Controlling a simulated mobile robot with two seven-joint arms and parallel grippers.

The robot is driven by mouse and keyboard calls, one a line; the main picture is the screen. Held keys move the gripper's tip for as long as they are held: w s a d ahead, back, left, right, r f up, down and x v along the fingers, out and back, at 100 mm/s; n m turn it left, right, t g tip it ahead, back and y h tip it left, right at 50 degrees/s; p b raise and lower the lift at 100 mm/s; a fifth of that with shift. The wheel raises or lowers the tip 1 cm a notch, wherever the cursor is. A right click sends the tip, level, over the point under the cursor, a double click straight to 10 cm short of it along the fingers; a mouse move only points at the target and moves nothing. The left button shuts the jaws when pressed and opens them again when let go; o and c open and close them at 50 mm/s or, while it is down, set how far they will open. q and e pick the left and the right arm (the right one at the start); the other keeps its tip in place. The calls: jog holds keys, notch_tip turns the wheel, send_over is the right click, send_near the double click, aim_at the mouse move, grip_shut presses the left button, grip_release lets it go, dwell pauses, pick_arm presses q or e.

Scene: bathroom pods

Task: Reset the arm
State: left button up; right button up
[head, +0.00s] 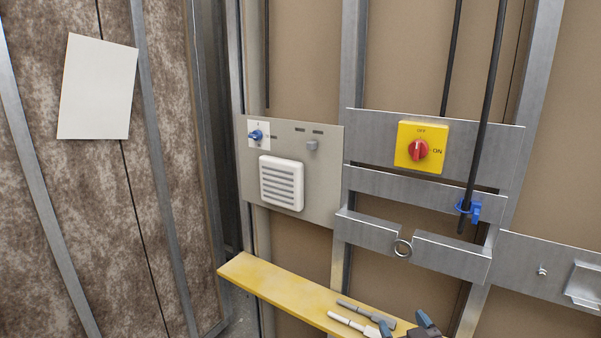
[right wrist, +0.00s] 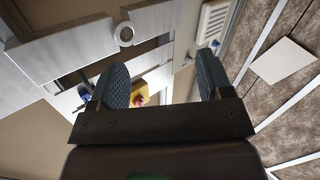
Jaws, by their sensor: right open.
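My right gripper (head: 405,324) shows at the bottom edge of the head view, in front of the yellow shelf's right part. Only its dark blue-grey fingertips and a bit of its body show there. In the right wrist view its two ribbed fingers (right wrist: 162,78) stand wide apart. The gap between them is empty, and neither finger is seen holding anything. My left gripper is not in view.
A yellow shelf (head: 270,290) carries a few slim tools (head: 352,322). A blue clamp (head: 468,210) grips a black cable.

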jog(key=s+d+f+m+g+h, duration=0.1)
jog(key=s+d+f+g, duration=0.1)
jog(key=s+f, duration=0.8)
jog(key=s+d+f+m+g+h+b, duration=0.1)
jog(key=s+d+f+g, duration=0.2)
jog(key=s+f, duration=0.7)
jog(key=shift+s+d+f+g, duration=0.3)
jog(key=shift+s+d+f, duration=0.05)
jog(key=shift+s+d, duration=0.8)
jog(key=shift+c, duration=0.3)
